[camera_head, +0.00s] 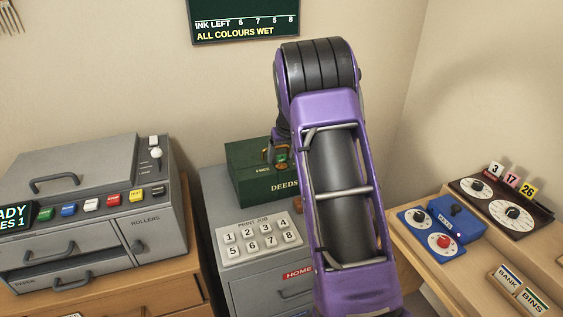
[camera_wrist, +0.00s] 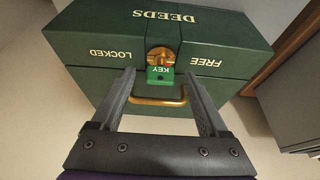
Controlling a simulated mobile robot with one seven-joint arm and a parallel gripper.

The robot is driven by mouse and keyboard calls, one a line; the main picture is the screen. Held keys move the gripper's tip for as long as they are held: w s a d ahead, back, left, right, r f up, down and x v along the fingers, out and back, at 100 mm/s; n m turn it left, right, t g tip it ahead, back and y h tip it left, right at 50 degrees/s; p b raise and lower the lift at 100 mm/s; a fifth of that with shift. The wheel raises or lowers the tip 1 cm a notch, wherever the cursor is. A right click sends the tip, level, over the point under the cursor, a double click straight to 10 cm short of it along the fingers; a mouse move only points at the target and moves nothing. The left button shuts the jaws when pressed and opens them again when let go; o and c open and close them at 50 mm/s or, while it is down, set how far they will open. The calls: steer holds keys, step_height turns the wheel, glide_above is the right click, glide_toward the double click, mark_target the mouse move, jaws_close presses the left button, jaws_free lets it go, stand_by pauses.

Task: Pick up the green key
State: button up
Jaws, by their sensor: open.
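The green key (camera_wrist: 160,76), with a tag reading KEY, sits in the brass lock plate (camera_wrist: 160,56) on the front of a dark green DEEDS box (camera_wrist: 95,30). FREE and LOCKED are lettered either side of the lock. My gripper (camera_wrist: 160,79) is open, with one finger on each side of the key and a visible gap to it. Nothing is held. A brass handle (camera_wrist: 158,102) shows between the fingers. In the head view, the box (camera_head: 240,165) stands behind my arm, which hides its right part; the key (camera_head: 282,163) is small beside my gripper there.
The box rests on a grey cabinet (camera_head: 212,190) with a PRINT JOB button panel (camera_head: 259,241). A grey printing machine (camera_head: 80,165) stands left. A wooden desk (camera_head: 455,265) with blue dial boxes (camera_head: 428,235) stands right. Walls close off the back.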

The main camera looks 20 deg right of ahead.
steer(key=shift+w+f, duration=0.1)
steer(key=shift+f, duration=0.15)
jaws_close()
stand_by(0.3)
